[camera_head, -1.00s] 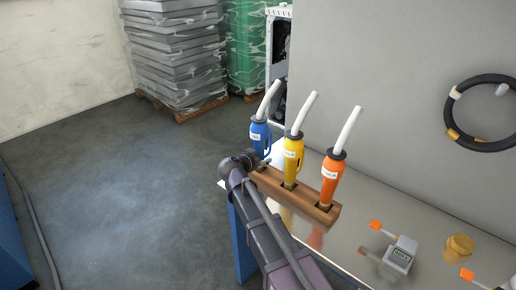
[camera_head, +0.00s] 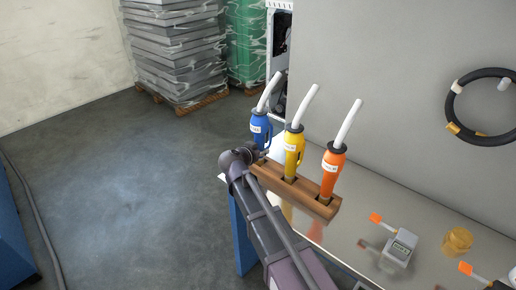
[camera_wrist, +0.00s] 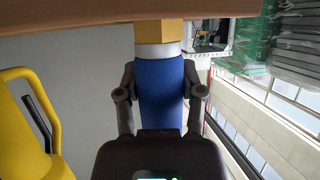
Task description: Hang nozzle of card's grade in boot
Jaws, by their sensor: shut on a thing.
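Three nozzles with white spouts and white labels stand in a row at a wooden block (camera_head: 312,202) in the head view: blue (camera_head: 261,129), yellow (camera_head: 293,152) and orange (camera_head: 330,175). The label text is too small to read. My gripper (camera_wrist: 160,92) is shut on the blue nozzle, which also shows in the wrist view (camera_wrist: 160,80) with one finger on each side. The yellow nozzle (camera_wrist: 25,125) is at the left there, apart from my fingers. I cannot make out a card with a readable grade or a boot.
On the bench are a grey device with a small display (camera_head: 400,248), an amber jar (camera_head: 457,241) and orange tags (camera_head: 376,218). A black hose ring (camera_head: 455,95) hangs on the wall. Wrapped stacks (camera_head: 175,50) stand behind on pallets.

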